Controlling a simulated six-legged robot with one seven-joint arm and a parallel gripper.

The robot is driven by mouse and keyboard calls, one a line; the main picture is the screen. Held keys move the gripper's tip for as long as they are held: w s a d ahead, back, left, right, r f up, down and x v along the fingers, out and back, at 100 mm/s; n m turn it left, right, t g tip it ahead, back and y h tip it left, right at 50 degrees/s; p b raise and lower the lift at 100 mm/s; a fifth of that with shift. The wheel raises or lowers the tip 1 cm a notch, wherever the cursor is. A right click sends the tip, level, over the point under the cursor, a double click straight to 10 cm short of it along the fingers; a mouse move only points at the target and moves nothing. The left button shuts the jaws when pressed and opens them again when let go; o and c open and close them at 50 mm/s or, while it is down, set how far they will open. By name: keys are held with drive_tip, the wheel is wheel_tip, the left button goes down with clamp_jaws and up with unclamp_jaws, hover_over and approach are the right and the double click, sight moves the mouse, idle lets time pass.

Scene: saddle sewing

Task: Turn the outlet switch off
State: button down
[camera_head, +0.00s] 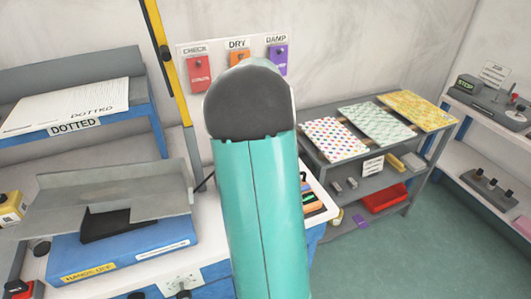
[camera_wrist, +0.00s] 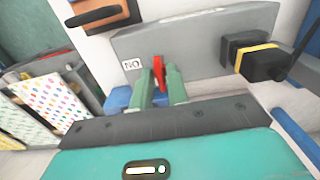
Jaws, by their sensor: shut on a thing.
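In the wrist view, the outlet is a grey panel (camera_wrist: 200,35) across the upper middle. A small red switch lever (camera_wrist: 158,68) stands on its lower left part, beside a white label (camera_wrist: 132,64) whose letters appear as "NO", possibly "ON" upside down. My gripper (camera_wrist: 161,82) has two green fingers, one on each side of the red lever, shut on it. A black plug with a yellow band (camera_wrist: 252,57) sits at the outlet's right end, with a dark cable. In the head view my teal arm hides the gripper and the outlet.
In the head view, a grey shelf (camera_head: 384,162) with patterned sheets stands right of my arm. A blue box (camera_head: 120,248) and grey metal sheet (camera_head: 110,200) lie at left. Red, orange and purple tags hang on the back wall. Green floor is open at lower right.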

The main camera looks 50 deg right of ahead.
drive_tip(key=c, duration=1.4)
unclamp_jaws()
drive_tip(key=shift+o, duration=0.2)
wheel_tip(320, 180, up, 14)
drive_tip(key=shift+f, duration=0.1)
